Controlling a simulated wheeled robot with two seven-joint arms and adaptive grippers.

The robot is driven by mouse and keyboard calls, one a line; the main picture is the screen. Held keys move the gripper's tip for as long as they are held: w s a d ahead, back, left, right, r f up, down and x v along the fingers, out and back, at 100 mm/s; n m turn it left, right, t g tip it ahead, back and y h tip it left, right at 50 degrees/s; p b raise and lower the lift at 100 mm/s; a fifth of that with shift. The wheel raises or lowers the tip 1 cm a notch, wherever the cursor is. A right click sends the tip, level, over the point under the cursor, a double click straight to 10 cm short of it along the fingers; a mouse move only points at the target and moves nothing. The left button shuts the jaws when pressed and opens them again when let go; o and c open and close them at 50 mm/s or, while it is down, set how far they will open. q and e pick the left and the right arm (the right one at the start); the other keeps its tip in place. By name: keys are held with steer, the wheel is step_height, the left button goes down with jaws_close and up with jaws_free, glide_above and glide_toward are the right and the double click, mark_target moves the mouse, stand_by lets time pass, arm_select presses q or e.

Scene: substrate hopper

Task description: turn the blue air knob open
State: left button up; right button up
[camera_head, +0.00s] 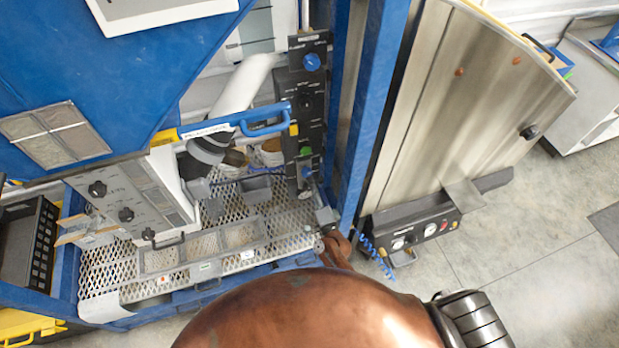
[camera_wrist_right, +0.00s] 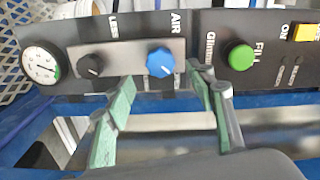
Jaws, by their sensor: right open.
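In the right wrist view the blue air knob (camera_wrist_right: 160,62) sits on a grey plate of a dark panel, under the label AIR. My right gripper (camera_wrist_right: 163,88) is open, its green-padded fingers on either side of and just below the knob in the picture. The knob shows whole, with nothing between the fingers; contact is not visible. In the head view my right gripper (camera_head: 324,229) is small at the tray's right front corner, partly hidden by my copper arm. My left gripper is not in view.
Beside the air knob are a black knob (camera_wrist_right: 91,66), a round gauge (camera_wrist_right: 40,65), a green button (camera_wrist_right: 241,57) and a yellow switch (camera_wrist_right: 305,33). A mesh tray (camera_head: 110,272), a blue post (camera_head: 372,110) and a control box (camera_head: 412,232) surround my right gripper. Floor is clear at right.

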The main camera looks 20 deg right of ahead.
steer(key=s, duration=0.5)
steer(key=shift+d, duration=0.1)
stand_by(0.3)
steer(key=s+d+f+n+g+b, duration=0.1)
steer(key=s+f+n+g, duration=0.2)
steer(key=s+f, duration=0.5)
steer(key=s+d+f+n+g+y+b, duration=0.1)
steer(key=s+f+n+g, duration=0.2)
steer(key=f, duration=1)
steer(key=s+d+f+n+g+b, duration=0.1)
steer(key=s+d+f+n+g, duration=0.15)
steer(key=s+f, duration=0.6)
steer(key=s+d+f+n+g, duration=0.2)
steer(key=s+f, duration=0.4)
steer(key=s, duration=0.5)
steer(key=s+d+f+n+g+h+b, duration=0.1)
steer(key=s+d+f+n+g, duration=0.2)
steer(key=s+f, duration=0.4)
steer(key=s+d+f+n+g+b, duration=0.1)
steer(key=s+d+f+n+g, duration=0.2)
steer(key=s+f, duration=0.4)
steer(key=s, duration=0.9)
steer(key=shift+d+f+h, duration=0.15)
steer(key=shift+d+h, duration=0.25)
steer(key=shift+g, duration=0.25)
